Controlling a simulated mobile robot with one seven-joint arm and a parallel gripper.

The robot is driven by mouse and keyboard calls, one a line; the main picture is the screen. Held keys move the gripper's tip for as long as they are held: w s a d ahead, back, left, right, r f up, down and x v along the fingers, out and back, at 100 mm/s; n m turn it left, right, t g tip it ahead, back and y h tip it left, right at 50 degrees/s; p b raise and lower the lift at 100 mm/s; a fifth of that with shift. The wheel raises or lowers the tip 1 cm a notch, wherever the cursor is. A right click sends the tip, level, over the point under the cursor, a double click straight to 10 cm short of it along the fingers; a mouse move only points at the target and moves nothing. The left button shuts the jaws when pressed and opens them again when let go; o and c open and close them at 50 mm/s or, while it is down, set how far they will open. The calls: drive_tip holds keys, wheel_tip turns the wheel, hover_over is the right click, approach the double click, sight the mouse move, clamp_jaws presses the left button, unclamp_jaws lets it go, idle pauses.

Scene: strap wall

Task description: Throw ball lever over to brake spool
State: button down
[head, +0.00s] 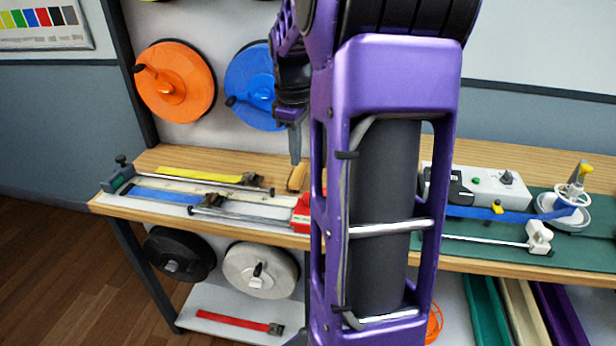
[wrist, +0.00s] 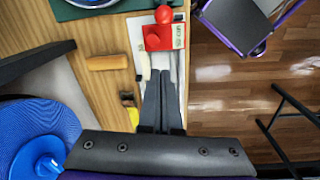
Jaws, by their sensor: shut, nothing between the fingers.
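A red block (wrist: 172,38) with pale lettering, too small to read, lies ahead of my gripper in the wrist view. In the head view the red block (head: 302,213) is mostly hidden behind my arm, and the ball cannot be made out. My gripper (wrist: 163,75) is shut and empty, its tips short of the block and apart from it. In the head view my gripper (head: 295,160) points down over the bench.
A wooden piece (wrist: 107,62) lies left of the fingers. Yellow (head: 205,175) and blue (head: 165,195) straps lie on the bench. Orange (head: 175,82) and blue (head: 250,88) spools hang behind.

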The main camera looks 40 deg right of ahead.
drive_tip(key=f+b, duration=0.1)
drive_tip(key=f, duration=0.8)
drive_tip(key=shift+w+d+f+b, duration=0.2)
drive_tip(key=shift+f+b, duration=0.2)
drive_tip(key=s, duration=0.1)
drive_tip(key=s+d+r, duration=0.1)
drive_tip(key=shift+s+d+r, duration=0.1)
drive_tip(key=shift+s+d, duration=0.15)
drive_tip(key=shift+s, duration=0.1)
drive_tip(key=shift+s+d+r, duration=0.1)
drive_tip(key=shift+s+d, duration=0.1)
drive_tip(key=shift+s, duration=0.1)
drive_tip(key=shift+s+d+r+y+p, duration=0.2)
drive_tip(key=shift+r+y+p, duration=0.1)
drive_tip(key=shift+p, duration=0.3)
